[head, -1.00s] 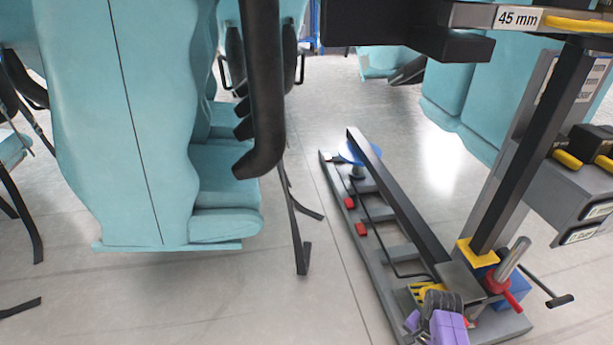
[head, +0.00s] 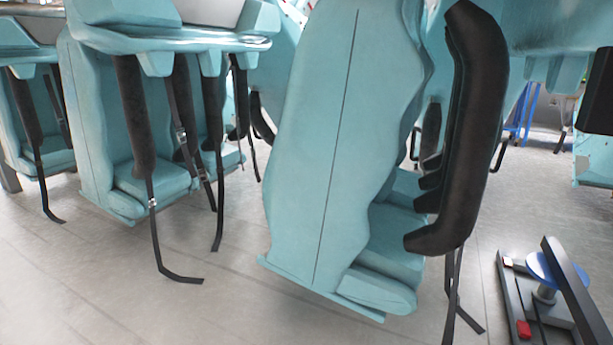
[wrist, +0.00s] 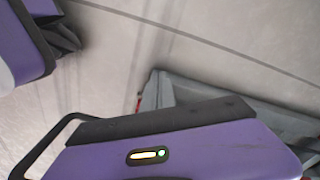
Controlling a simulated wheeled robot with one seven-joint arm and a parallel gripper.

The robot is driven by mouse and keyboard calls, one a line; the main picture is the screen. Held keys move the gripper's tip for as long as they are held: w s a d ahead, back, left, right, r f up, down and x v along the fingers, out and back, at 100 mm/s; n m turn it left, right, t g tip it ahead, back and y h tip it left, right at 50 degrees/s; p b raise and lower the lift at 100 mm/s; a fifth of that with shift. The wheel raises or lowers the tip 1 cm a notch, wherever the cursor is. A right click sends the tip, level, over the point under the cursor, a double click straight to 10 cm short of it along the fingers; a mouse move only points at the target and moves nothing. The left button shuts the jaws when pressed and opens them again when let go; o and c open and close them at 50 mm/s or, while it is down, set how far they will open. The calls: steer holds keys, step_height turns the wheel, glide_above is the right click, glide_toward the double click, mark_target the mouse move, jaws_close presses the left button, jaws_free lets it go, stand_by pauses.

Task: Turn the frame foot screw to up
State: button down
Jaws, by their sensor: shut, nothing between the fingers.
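The frame foot screw cannot be told apart for certain in these views. At the lower right of the head view is part of a low grey floor frame (head: 508,290), with a blue disc (head: 540,264) on a short post and a dark bar slanting past it. The rest of this frame is cut off by the picture edge. My gripper (wrist: 66,38), dark fingers on a purple body, shows at the upper left of the wrist view. It is shut and empty, with bare floor beside it. It is not in the head view.
A teal ride seat (head: 335,150) with a black restraint (head: 470,110) fills the middle of the head view. More seats with hanging black straps (head: 150,200) stand left. Grey floor (head: 230,310) is open in front. A grey flat part (wrist: 190,92) lies at right in the wrist view.

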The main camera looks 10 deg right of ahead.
steer(key=shift+s+d, duration=0.15)
steer(key=shift+d, duration=0.4)
stand_by(0.5)
steer(key=shift+s+r+p, duration=0.1)
steer(key=shift+s+p, duration=0.15)
steer(key=shift+p, duration=0.6)
steer(key=shift+s+p, duration=0.4)
steer(key=shift+p, duration=0.6)
steer(key=shift+a, duration=0.15)
steer(key=r+p, duration=0.5)
steer(key=p, duration=0.1)
steer(key=shift+a+r+p, duration=0.3)
steer(key=shift+r+p, duration=0.05)
steer(key=shift+r, duration=0.05)
